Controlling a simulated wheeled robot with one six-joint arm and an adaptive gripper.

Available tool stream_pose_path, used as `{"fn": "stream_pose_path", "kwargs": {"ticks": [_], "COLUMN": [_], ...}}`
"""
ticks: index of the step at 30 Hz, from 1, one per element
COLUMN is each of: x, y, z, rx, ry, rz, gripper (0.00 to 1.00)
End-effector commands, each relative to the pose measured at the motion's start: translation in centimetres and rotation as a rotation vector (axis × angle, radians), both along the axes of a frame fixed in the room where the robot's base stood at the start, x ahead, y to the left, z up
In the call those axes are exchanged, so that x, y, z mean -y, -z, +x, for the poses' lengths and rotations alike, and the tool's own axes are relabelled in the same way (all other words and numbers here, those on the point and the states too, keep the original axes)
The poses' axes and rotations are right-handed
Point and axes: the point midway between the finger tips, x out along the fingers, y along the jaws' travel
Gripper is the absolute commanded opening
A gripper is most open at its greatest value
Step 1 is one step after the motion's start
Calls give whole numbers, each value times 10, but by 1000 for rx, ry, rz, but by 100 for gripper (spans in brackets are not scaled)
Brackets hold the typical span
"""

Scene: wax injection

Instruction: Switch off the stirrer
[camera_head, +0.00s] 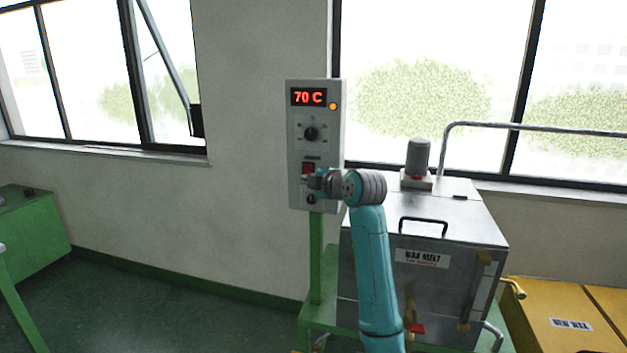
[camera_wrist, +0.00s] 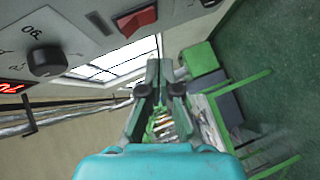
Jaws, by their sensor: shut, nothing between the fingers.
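A grey control box (camera_head: 294,145) on a green post carries a red rocker switch (camera_head: 308,168) below a dark dial. The label by the switch is too small to read. The switch also shows in the wrist view (camera_wrist: 137,20), at the top. My gripper (camera_head: 316,182) is in front of the lower part of the box and partly covers the switch area. In the wrist view my gripper (camera_wrist: 160,66) has its fingers together and empty, with the switch just beyond their tips, to the upper left. I cannot tell whether they touch. The stirrer motor (camera_head: 418,157) stands on the tank lid.
The box has a red 70 C display (camera_head: 308,97), a lit orange lamp (camera_head: 333,106), a dial (camera_head: 311,133) and a lower black knob (camera_head: 311,199). The metal wax tank (camera_head: 420,235) is at right, beside my arm. A yellow unit (camera_head: 560,310) and green furniture (camera_head: 30,235) flank the area.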

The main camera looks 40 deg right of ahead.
Motion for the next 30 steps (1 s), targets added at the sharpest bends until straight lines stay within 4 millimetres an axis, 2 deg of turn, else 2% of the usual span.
{"fn": "stream_pose_path", "kwargs": {"ticks": [9,15,21,30], "x": [-5,-9,-9,-9], "y": [-3,-4,-4,-4], "z": [-58,-81,-88,-88], "rx": [1,1,1,0], "ry": [4,1,1,1], "rz": [0,0,0,0], "gripper": [0,0,0,0]}}
